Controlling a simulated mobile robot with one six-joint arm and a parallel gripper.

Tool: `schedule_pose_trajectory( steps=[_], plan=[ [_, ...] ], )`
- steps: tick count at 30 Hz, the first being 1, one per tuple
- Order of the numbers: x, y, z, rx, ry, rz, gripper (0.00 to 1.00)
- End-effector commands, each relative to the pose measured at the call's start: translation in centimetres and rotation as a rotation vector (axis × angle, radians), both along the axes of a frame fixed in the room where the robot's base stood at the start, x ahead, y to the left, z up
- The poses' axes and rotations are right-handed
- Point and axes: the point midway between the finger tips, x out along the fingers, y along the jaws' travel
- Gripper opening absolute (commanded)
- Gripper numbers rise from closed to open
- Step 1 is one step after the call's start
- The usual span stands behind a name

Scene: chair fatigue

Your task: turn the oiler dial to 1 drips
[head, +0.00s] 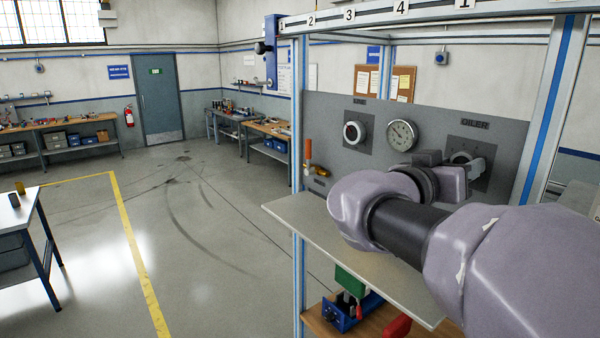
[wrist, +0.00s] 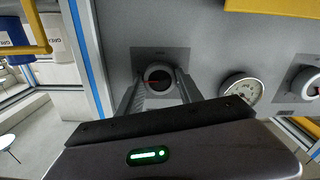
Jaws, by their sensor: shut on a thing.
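The oiler dial (head: 462,157) is a round knob on a dark square plate under the label OILER, at the right of the grey panel (head: 330,115). My gripper (head: 470,166) reaches the panel there, and my arm hides part of the dial. In the wrist view, my gripper (wrist: 157,88) has one finger on each side of the dial (wrist: 160,75), shut on it. The dial shows a dark face with a small red mark and a pale rim. Its setting is too small to read.
A round gauge (head: 402,135) and a second dial labelled LINE (head: 354,132) sit left of the oiler dial. An orange-handled valve (head: 309,150) is at the panel's left edge. A grey shelf (head: 310,225) juts out below. Open floor lies left of the frame.

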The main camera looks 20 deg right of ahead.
Motion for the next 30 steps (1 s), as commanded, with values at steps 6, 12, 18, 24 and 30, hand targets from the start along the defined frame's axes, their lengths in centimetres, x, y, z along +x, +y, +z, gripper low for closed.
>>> schedule_pose_trajectory(
  steps=[6, 12, 18, 24, 30],
  plan=[
    [0.03, 0.01, -0.57, -0.076, 0.181, -0.001, 0.02],
    [0.06, 0.02, -0.38, -0.149, 0.357, 0.0, 0.02],
    [0.08, 0.02, -0.29, -0.221, 0.533, 0.0, 0.02],
    [0.1, 0.03, -0.18, -0.296, 0.71, 0.0, 0.02],
    [0.12, 0.03, -0.11, -0.368, 0.887, 0.0, 0.02]
  ],
)
